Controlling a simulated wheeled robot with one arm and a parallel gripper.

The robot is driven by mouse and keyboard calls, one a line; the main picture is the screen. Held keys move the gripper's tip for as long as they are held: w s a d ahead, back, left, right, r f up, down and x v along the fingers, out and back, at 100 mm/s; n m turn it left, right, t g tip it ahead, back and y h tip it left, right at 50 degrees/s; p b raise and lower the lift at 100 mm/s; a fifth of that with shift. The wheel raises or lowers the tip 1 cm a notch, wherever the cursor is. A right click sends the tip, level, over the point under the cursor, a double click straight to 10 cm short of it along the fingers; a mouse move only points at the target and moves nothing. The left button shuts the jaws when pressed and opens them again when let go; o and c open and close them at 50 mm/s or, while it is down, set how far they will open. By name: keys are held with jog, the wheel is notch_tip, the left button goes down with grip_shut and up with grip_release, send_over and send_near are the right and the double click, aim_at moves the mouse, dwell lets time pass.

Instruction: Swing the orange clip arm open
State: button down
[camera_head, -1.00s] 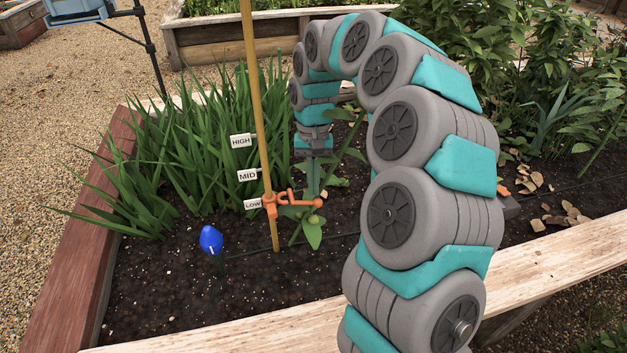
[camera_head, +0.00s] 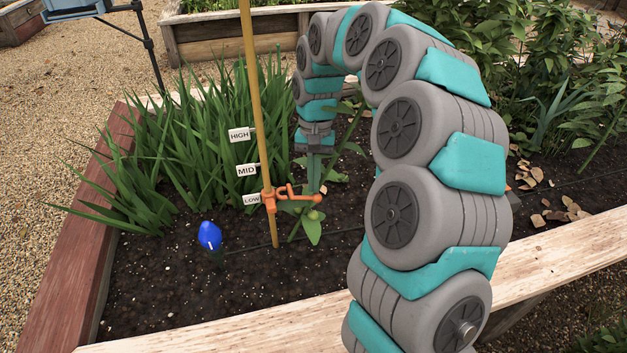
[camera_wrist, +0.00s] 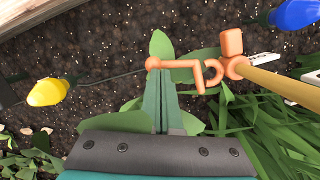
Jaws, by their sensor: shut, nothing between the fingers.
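The orange clip (camera_head: 269,198) sits on the tan stake (camera_head: 256,110) at the LOW label. Its clip arm (camera_head: 296,194) sticks out to the right, with a knob at its free end. In the wrist view the clip arm (camera_wrist: 182,64) runs left from the clip's open hook (camera_wrist: 225,94). My gripper (camera_head: 314,188) points down just behind the clip arm near its knob end. In the wrist view my gripper (camera_wrist: 160,76) is shut and empty, its fingertips right beside the knob. I cannot tell whether they touch.
A green plant (camera_head: 313,228) grows under the clip arm. Grassy leaves (camera_head: 195,150) stand left of the stake. A blue bulb-shaped light (camera_head: 210,236) is at the front left, and a yellow one (camera_wrist: 48,92) shows in the wrist view. A wooden bed edge (camera_head: 220,335) runs along the front.

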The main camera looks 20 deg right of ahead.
jog(key=shift+s+m, duration=0.3)
jog(key=shift+m, duration=0.4)
jog(key=shift+s+a+m+y+b, duration=0.15)
jog(key=shift+s+m+b, duration=0.2)
jog(key=shift+m, duration=0.35)
jog(key=shift+s+d+m+y+b, duration=0.15)
jog(key=shift+s+m+b, duration=0.15)
jog(key=shift+m, duration=0.4)
jog(key=m, duration=0.2)
jog(key=s+a+m+t, duration=0.1)
jog(key=m, duration=0.1)
jog(key=shift+s+y+p, duration=0.3)
jog(key=shift+p, duration=0.05)
jog(key=shift+s+a+m+t+p, duration=0.15)
jog(key=shift+s+a+m+p, duration=0.25)
jog(key=shift+m, duration=0.5)
jog(key=shift+s+a+m+t+p, duration=0.25)
jog(key=shift+m+p, duration=0.2)
jog(key=shift+m, duration=0.45)
jog(key=shift+s+a+m+t+p, duration=0.15)
jog(key=shift+a+m+p, duration=0.4)
jog(key=shift+m, duration=0.4)
jog(key=shift+s+a+m+t+p, duration=0.15)
jog(key=shift+a+m+p, duration=0.15)
jog(key=shift+m+p, duration=0.5)
jog(key=shift+w, duration=0.1)
jog(key=shift+w+a, duration=0.15)
jog(key=shift+w, duration=0.6)
